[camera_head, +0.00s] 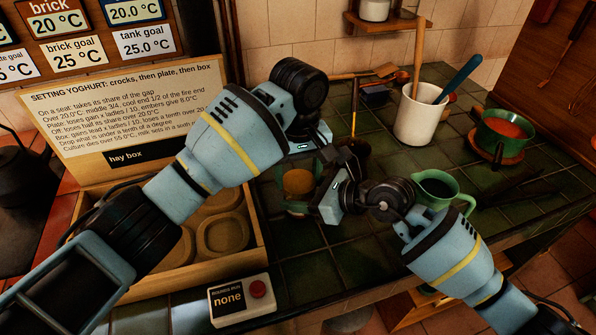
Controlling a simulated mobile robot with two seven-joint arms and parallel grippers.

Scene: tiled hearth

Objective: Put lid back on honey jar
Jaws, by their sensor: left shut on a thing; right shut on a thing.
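The honey jar (298,183) stands on the green tiles at the centre, with a round amber-brown patch showing through its glass. My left gripper (308,143) is just above and behind the jar. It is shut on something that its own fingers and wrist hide. I cannot make out the lid clearly. My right gripper (332,197) is at the jar's right side, with its pale fingers close against the glass. It is shut, apparently on the jar, but the contact is partly hidden.
A green jug (436,188) stands just right of my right wrist. A white crock (420,115) with utensils and a green pot (502,135) are behind. The wooden hay box (258,240) is at left. A button box (240,300) is at the front.

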